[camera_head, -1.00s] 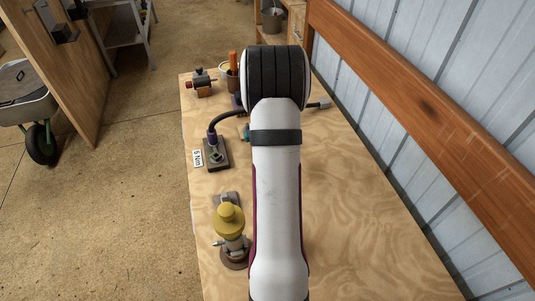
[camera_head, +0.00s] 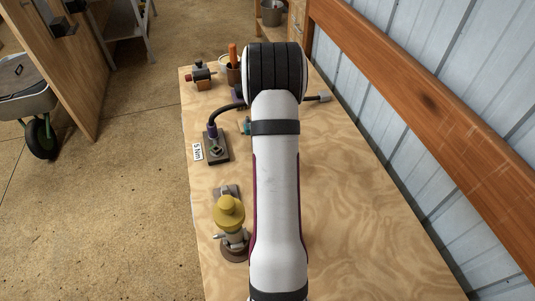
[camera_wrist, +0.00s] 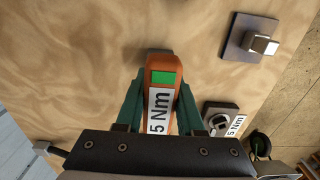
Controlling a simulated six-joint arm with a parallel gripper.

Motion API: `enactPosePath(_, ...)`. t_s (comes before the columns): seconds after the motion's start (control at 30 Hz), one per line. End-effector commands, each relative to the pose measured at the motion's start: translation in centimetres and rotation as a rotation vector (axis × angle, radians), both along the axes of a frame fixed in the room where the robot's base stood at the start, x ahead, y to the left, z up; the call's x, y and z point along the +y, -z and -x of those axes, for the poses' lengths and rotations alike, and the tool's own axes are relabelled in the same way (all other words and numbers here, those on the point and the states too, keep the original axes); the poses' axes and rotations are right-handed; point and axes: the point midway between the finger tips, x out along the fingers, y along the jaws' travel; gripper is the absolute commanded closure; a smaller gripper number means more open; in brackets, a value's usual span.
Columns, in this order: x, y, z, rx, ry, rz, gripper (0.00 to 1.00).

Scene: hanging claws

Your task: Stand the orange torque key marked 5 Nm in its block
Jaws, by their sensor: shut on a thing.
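The orange torque key (camera_wrist: 162,70) has a green patch and a white label reading 5 Nm. In the wrist view it sits between the teal fingers of my gripper (camera_wrist: 161,88), which is shut on it. A dark grey piece shows just past its far end; I cannot tell whether it belongs to the key. The 5 Nm block (camera_wrist: 221,110), a dark plate with a metal fitting and a white label, is to the right of the key, apart from it. In the head view the block (camera_head: 220,157) is left of my arm, which hides the key and most of my gripper (camera_head: 245,127).
Another dark plate with a square metal post (camera_wrist: 262,44) is at upper right in the wrist view. A yellow-topped fixture (camera_head: 229,213) stands near the table's left edge. A red-and-grey device (camera_head: 201,75) and a cup with an orange handle (camera_head: 233,72) stand at the back.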

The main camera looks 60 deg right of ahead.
Motion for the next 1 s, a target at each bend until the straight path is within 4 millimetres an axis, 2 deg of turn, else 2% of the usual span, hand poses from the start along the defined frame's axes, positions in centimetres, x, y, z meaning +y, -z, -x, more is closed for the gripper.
enactPosePath(0.27,0.0,0.8,0.0,-0.001,0.0,0.001,1.0)
enactPosePath(0.3,0.0,0.8,0.0,-0.001,0.0,0.001,0.56)
enactPosePath(0.47,0.0,0.8,0.0,-0.001,0.0,0.001,0.28)
enactPosePath(0.77,0.0,0.6,0.0,-0.001,0.0,0.001,0.28)
enactPosePath(0.87,-0.1,-0.6,0.0,-0.001,0.0,0.003,0.28)
enactPosePath(1.0,-0.1,-4.3,-0.1,-0.004,0.0,0.007,0.28)
